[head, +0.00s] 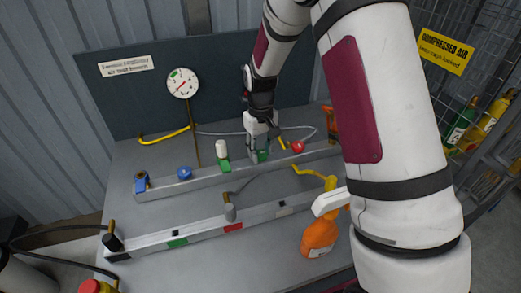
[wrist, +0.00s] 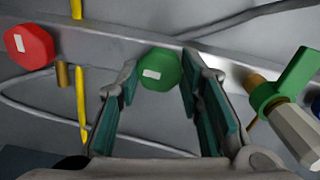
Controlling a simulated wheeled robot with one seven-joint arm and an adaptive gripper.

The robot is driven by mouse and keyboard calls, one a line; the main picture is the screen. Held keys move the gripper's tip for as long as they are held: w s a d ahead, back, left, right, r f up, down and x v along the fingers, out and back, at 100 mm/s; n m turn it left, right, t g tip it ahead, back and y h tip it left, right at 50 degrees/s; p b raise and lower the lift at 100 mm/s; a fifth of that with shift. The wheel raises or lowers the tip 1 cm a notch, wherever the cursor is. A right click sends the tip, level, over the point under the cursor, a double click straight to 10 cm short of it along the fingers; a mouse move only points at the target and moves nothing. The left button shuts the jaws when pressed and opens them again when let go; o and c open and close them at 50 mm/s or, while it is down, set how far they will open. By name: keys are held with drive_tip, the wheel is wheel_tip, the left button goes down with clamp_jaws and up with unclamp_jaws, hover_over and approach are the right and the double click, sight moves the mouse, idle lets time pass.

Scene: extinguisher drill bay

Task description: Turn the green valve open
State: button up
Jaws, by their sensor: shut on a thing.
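The green valve (wrist: 160,69) is a faceted round knob with a small white mark on its face. In the wrist view it sits between the fingertips of my gripper (wrist: 161,78), with teal pads on both sides. My gripper is shut on it. In the head view my gripper (head: 260,152) reaches down to the rear grey rail (head: 205,180), and the green valve (head: 263,156) shows partly behind the fingers. The white mark is slightly tilted in the wrist view.
A blue knob (head: 185,173), pressure gauge (head: 182,83) and orange spray bottle (head: 319,235) are nearby. A front rail (head: 200,232) crosses the bench.

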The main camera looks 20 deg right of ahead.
sight(261, 153)
drive_tip(key=shift+n, duration=0.4)
drive_tip(key=o, duration=1.2)
drive_tip(key=shift+c, duration=0.2)
wheel_tip(261, 153, up, 12)
